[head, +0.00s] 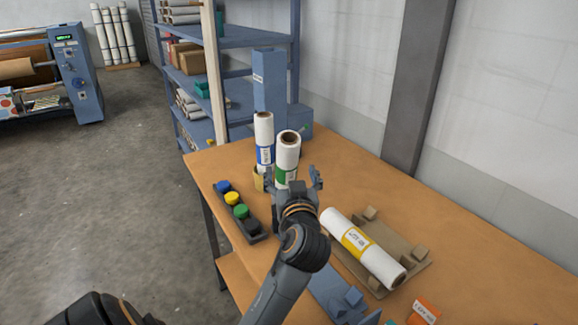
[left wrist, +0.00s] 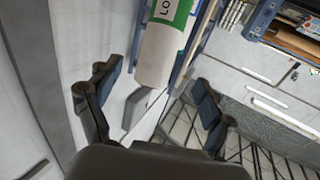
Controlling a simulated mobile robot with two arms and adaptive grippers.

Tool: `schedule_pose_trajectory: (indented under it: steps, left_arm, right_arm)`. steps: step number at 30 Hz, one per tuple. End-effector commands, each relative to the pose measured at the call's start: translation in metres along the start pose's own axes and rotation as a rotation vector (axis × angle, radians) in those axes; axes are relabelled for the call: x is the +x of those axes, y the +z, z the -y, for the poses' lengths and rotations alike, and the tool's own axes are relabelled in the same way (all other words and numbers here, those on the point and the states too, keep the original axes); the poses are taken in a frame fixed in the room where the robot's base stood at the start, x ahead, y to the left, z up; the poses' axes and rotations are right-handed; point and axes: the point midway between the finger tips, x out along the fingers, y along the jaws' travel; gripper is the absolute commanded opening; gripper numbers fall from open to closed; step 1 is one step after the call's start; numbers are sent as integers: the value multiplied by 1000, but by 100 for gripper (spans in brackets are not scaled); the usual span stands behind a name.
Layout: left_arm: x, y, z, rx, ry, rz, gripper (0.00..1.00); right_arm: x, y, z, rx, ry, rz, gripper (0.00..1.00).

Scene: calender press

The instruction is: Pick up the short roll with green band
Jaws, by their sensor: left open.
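The short roll with green band (head: 288,147) is white with a brown core and stands upright near the far left of the wooden table. My left gripper (head: 294,179) is open in front of it, one finger to each side of its lower part in the picture. In the left wrist view the roll (left wrist: 166,52) shows its green label and white end between and beyond the open fingers (left wrist: 157,88). I see no finger touching it. Its lower part is hidden behind my gripper in the head view. My right gripper is not in view.
A strip of coloured buttons (head: 240,212) lies left of my arm. A yellow-banded roll (head: 362,248) lies on a cardboard cradle (head: 414,266) to the right. A blue shelf (head: 250,38) stands behind.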

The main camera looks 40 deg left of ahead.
Motion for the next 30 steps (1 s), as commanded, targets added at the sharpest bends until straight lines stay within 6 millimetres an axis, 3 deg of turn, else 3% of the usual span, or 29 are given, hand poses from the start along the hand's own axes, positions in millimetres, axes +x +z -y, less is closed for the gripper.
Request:
schedule_pose_trajectory:
  steps: [6, 14, 21, 30]
  left_arm:
    - [39, -2, 0, 3, 1, -1, 81]
    - [60, -4, 0, 1, 1, 0, 81]
    - [94, -5, 0, 2, 0, 0, 81]
    - [102, -2, -1, -1, 2, 2, 81]
  right_arm:
    - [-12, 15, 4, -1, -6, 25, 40]
    - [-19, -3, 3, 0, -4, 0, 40]
    - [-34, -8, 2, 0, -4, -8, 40]
    - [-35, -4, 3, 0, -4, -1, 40]
